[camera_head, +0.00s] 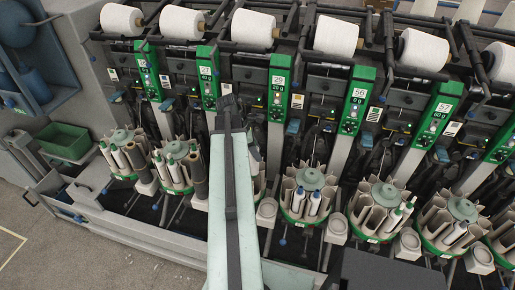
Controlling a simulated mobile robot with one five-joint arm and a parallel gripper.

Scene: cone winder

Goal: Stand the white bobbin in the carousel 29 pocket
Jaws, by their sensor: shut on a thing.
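The plate numbered 29 (279,82) is on a green panel right of my arm. I cannot tell which carousel belongs to it. One carousel (308,193) stands to the lower right of this plate, with white bobbins in some pockets and other pockets that look empty. Another carousel (260,184) is almost wholly hidden behind my arm, with only its right edge showing. My arm rises through the middle of the view. My gripper does not show, and I cannot make out a white bobbin in its hold.
More carousels stand in the row at left (125,152) and right (377,207), partly filled. Large white cones (252,29) lie along the top. Numbered posts such as 27 (207,72) and 56 (360,93) stand between. A green bin (64,142) is at left. Bare floor lies lower left.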

